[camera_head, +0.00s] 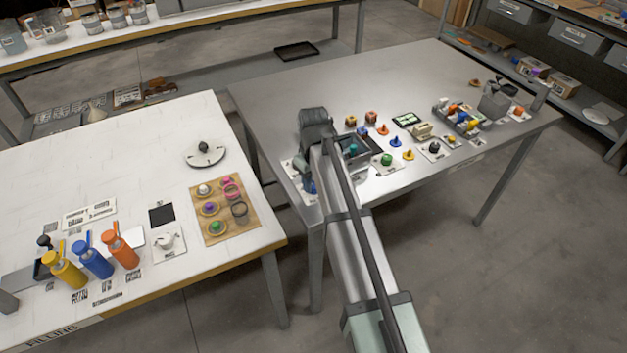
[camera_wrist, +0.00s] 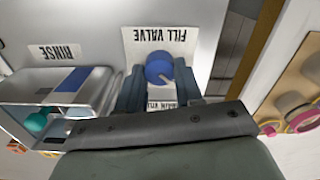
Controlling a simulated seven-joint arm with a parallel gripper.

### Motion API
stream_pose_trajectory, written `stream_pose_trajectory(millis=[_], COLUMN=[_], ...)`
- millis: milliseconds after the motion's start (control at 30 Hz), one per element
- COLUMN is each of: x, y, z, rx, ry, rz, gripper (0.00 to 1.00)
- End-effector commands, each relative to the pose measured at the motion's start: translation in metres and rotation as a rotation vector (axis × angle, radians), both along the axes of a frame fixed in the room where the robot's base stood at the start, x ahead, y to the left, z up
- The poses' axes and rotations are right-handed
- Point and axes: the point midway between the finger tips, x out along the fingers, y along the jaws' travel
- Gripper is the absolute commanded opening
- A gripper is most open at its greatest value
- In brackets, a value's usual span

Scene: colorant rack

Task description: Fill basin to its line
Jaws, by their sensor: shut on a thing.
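The blue round fill valve knob (camera_wrist: 159,67) sits on a white label reading "FILL VALVE" in the wrist view. A small part of the knob (camera_head: 309,186) shows beside my arm in the head view. My gripper (camera_wrist: 160,80) is shut on the knob, one finger on each side. The grey metal basin (camera_wrist: 35,92) stands just left of the gripper, by a "RINSE" label. A dark blue patch shows on it and a teal item (camera_wrist: 37,121) at its near end. In the head view my arm partly hides the basin (camera_head: 376,158); its line cannot be made out.
Coloured pegs, a green knob (camera_head: 386,159) and a small tray of parts stand right of the basin. A white table (camera_head: 120,130) with yellow, blue and orange bottles is at left, across a gap.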

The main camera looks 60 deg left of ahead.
Motion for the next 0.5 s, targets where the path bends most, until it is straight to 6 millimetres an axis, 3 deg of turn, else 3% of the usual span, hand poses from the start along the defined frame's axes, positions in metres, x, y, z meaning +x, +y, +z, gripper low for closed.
stream_pose_trajectory(millis=[367,400,500], x=[0.0001,0.0001,0.0001], y=[0.0001,0.0001,0.0001], z=[0.0003,0.0003,0.0002], rx=[0.0,0.0,0.0], ry=[-0.001,-0.001,-0.001], rz=[0.021,0.021,0.02], gripper=[0.05,0.39,0.49])
